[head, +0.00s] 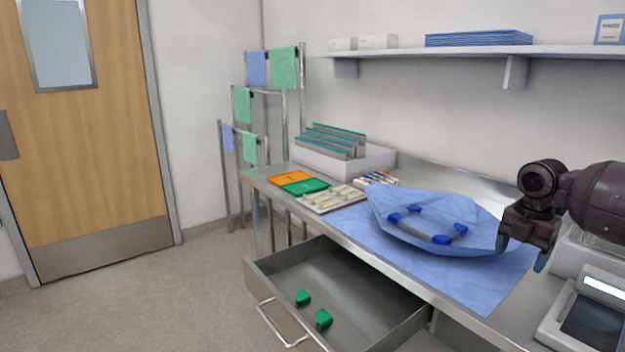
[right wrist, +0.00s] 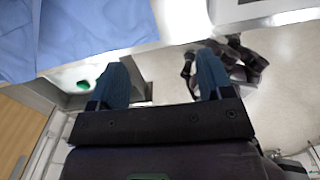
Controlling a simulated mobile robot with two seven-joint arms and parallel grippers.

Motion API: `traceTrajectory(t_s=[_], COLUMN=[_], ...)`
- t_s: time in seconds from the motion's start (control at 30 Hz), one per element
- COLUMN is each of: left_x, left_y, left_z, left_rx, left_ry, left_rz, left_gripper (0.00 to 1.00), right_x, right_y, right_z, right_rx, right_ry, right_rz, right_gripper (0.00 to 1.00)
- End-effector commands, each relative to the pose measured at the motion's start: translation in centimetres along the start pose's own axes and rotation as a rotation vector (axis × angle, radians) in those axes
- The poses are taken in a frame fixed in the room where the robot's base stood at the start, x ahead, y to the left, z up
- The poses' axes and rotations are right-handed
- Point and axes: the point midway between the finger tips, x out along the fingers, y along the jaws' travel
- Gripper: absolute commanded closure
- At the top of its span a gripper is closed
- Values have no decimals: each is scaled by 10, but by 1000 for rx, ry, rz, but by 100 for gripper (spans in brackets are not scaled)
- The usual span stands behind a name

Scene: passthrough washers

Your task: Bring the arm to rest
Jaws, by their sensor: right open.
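My right gripper (head: 522,252) is at the right of the head view, fingers pointing down. It is just beside the right end of a blue wrapped sheet (head: 385,203) on the steel counter (head: 465,305); I cannot tell whether they touch. In the right wrist view my right gripper (right wrist: 162,60) has its two blue fingers wide apart with nothing between them. My left gripper does not show in the head view. Dark parts of mine show beyond the fingers in the right wrist view, too unclear to tell which.
A ring with blue pieces (head: 427,224) lies on the sheet. An open drawer (head: 385,318) below holds two green pieces (head: 303,298). A white device (head: 588,318) stands at the counter's right. A shelf (head: 450,51) runs above. Floor (head: 190,300) is clear at left.

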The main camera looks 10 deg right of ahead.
Motion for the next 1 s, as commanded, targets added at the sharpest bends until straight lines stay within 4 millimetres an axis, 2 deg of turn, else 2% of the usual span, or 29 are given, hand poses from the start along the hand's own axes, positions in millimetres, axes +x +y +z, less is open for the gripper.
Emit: traceTrajectory(t_s=[0.17,0.27,0.37,0.47,0.57,0.7,0.83,1.0], left_x=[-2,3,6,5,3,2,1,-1], left_y=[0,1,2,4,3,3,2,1], left_z=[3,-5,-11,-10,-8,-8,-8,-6], left_rx=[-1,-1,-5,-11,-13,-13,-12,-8], left_ry=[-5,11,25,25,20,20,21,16], left_rz=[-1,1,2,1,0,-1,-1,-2], left_gripper=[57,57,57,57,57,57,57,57], right_x=[-2,-9,-21,-22,-7,31,66,105], right_y=[17,32,58,90,119,146,150,136], right_z=[11,18,18,2,-26,-81,-132,-188], right_rx=[225,342,439,510,569,648,721,824], right_ry=[-68,-136,-189,-190,-137,23,199,407], right_rz=[112,217,369,534,689,877,990,1076], right_gripper=[27,27,27,27,27,27,27,27])
